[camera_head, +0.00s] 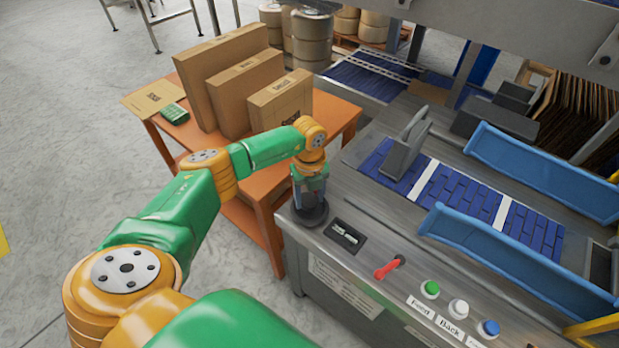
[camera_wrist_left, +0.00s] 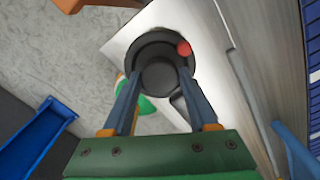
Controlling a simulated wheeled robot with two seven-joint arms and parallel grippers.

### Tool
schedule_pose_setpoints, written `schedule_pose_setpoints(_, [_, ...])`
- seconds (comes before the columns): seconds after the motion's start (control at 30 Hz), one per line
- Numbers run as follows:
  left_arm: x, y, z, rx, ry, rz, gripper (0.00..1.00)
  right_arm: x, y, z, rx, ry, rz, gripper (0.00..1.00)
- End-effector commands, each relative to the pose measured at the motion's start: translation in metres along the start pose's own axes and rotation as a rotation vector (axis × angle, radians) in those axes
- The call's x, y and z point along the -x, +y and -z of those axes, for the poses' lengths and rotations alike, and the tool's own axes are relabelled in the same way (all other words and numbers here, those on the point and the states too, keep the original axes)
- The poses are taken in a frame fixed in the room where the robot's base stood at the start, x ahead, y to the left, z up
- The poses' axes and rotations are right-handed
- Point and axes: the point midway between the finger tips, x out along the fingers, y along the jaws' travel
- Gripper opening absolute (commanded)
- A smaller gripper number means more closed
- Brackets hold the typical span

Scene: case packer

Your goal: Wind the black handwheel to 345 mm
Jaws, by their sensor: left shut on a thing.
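The black handwheel (camera_head: 310,213) lies flat on the near left corner of the machine's steel top. In the left wrist view the handwheel (camera_wrist_left: 146,52) shows a round hub and a red knob (camera_wrist_left: 184,48) on its rim. My left gripper (camera_head: 311,200) points down over the handwheel, and in the wrist view its two fingers (camera_wrist_left: 158,80) are shut on the wheel's hub. A small dark display (camera_head: 345,235) sits just right of the handwheel; its digits are too small to read. My right gripper is not in view.
A red lever (camera_head: 388,267) and green, white and blue buttons (camera_head: 458,308) line the front of the panel. Blue guide rails (camera_head: 515,255) flank the blue conveyor (camera_head: 470,205). An orange table (camera_head: 340,112) with cardboard boxes (camera_head: 222,80) stands behind my left arm.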

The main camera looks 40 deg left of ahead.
Motion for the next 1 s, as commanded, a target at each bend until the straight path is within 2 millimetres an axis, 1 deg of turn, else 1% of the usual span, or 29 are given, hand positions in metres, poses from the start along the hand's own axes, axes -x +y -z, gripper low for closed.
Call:
schedule_pose_setpoints(0.03, [0.001,0.001,0.002,0.039,0.006,-0.004,0.03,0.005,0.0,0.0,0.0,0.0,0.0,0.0])
schedule_pose_setpoints(0.3, [0.001,0.001,0.002,0.285,0.005,-0.005,0.03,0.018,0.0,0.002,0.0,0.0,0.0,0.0])
schedule_pose_setpoints(0.5, [0.001,0.001,0.002,0.435,0.005,-0.005,0.03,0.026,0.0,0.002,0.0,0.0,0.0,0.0])
schedule_pose_setpoints(0.8, [0.0,0.001,0.002,0.581,0.005,-0.005,0.03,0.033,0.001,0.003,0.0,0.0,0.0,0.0])
schedule_pose_setpoints(1.0, [-0.001,0.0,0.002,0.622,0.005,-0.004,0.03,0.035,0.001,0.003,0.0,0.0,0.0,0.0])
